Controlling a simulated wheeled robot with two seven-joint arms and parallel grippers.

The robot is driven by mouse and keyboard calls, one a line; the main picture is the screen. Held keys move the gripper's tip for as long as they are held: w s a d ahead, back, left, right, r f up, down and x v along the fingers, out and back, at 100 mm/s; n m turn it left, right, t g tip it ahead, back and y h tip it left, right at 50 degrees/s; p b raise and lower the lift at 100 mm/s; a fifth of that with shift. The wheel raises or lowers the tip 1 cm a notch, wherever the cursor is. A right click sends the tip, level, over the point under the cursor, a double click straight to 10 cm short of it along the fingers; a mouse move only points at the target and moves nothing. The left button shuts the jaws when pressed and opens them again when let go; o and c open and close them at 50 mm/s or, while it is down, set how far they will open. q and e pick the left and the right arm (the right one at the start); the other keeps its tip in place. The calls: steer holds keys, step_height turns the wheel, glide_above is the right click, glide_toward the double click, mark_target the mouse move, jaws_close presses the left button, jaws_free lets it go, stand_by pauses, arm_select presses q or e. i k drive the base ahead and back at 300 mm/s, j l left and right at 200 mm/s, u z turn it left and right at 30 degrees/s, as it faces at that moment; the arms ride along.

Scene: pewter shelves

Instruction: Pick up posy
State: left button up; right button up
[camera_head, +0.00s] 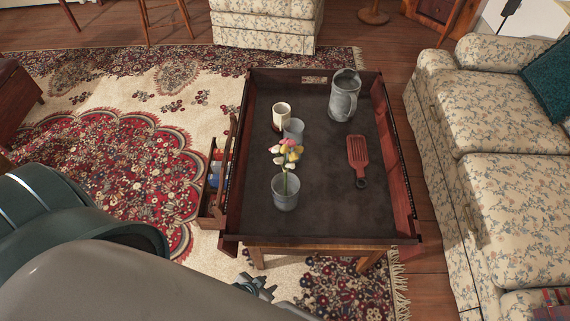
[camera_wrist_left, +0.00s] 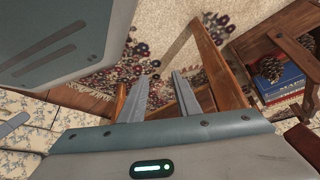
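The posy (camera_head: 287,155), a small bunch of pink, white and yellow flowers on a green stem, stands in a grey metal cup (camera_head: 285,193) near the front left of the tray-like tabletop. My left gripper (camera_head: 262,286) is below the table's front edge in the head view, apart from the posy, and mostly hidden behind my own arm. In the left wrist view my left gripper (camera_wrist_left: 162,82) has its two fingers apart with nothing between them. The posy does not show in that view. My right gripper is not in view.
A floral sofa (camera_head: 515,180) is at right.

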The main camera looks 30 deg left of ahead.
mark_target(287, 141)
steer(key=k+j+z, duration=0.15)
steer(key=k+j, duration=0.15)
steer(key=j, duration=0.15)
steer(key=k+j+z, duration=0.1)
steer(key=k+j, duration=0.2)
steer(key=j, duration=0.15)
